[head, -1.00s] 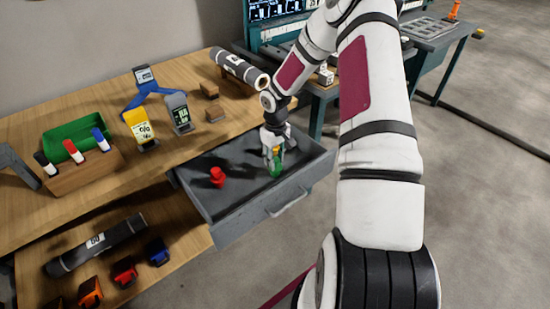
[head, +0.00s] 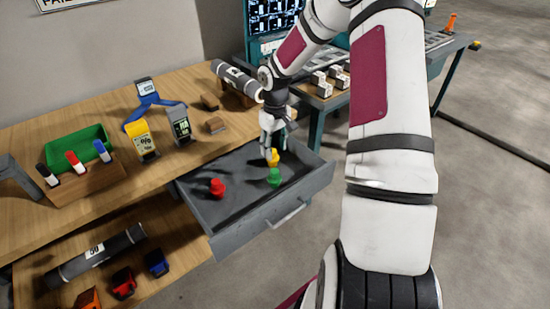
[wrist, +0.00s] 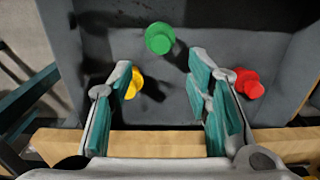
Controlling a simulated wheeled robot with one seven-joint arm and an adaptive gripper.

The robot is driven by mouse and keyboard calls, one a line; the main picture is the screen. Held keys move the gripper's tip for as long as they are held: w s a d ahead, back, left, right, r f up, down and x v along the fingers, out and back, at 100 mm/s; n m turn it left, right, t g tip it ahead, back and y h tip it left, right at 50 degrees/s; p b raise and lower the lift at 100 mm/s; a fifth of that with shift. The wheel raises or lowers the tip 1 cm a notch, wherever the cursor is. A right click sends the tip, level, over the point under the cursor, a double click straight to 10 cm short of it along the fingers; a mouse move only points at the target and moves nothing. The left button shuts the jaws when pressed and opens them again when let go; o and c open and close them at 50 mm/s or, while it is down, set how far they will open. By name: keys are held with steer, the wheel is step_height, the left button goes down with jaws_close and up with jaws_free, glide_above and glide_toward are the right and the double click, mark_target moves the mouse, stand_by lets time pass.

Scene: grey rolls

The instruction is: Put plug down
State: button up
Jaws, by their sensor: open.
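The open grey drawer (head: 238,207) holds three plugs. A green plug (head: 274,177) stands near its right side; in the wrist view the green plug (wrist: 160,38) is beyond my fingertips, between their lines. A yellow plug (head: 273,158) is just behind it; in the wrist view the yellow plug (wrist: 133,85) is partly hidden by my left finger. A red plug (head: 217,187) is at the drawer's left; it also shows right of my right finger (wrist: 249,84). My gripper (head: 271,150) is open and empty over the drawer's back right, its teal pads (wrist: 162,75) wide apart.
The wooden bench (head: 70,205) borders the drawer. On it are a green bin (head: 77,148), markers in a wooden block (head: 85,181), a blue stand (head: 150,103) and a grey roll (head: 236,78). Another roll (head: 95,254) lies on the lower shelf. The drawer's front middle is clear.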

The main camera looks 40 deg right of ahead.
steer(key=s+a+r+h, duration=0.1)
steer(key=s+a+r, duration=0.45)
steer(key=r, duration=0.55)
steer(key=s+a+r+h, duration=0.2)
steer(key=s+a+r, duration=0.35)
steer(key=r, duration=0.45)
steer(key=s+a+r+t+y, duration=0.1)
steer(key=s+a+r, duration=0.1)
steer(key=s+a, duration=0.3)
steer(key=s+a+r+t+y, duration=0.2)
steer(key=s+a, duration=0.3)
steer(key=s, duration=0.8)
steer(key=shift+a+r, duration=0.35)
steer(key=shift+r, duration=0.4)
steer(key=shift+s, duration=0.1)
